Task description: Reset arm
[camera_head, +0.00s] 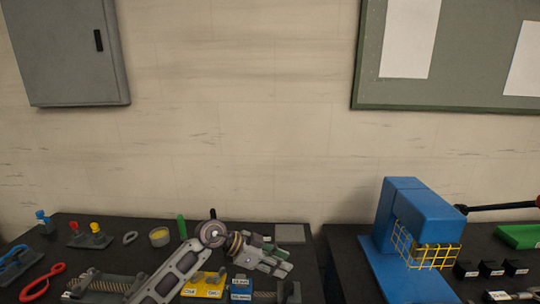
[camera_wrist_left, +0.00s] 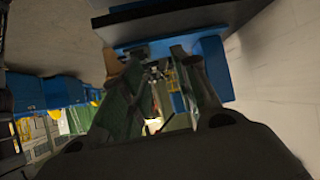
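My left arm reaches in from the bottom of the head view over the left bench. Its left gripper (camera_head: 280,260) points right above the bench and is small there. In the left wrist view the two fingers of this gripper (camera_wrist_left: 160,65) stand apart, with background showing between them and no held object visible. The blue press (camera_head: 415,215) with a yellow mesh guard stands on the right bench, clear of the gripper. My right gripper does not show in either view.
A gap separates the benches. Black blocks (camera_head: 491,269) and a green tray (camera_head: 518,237) lie right of the press.

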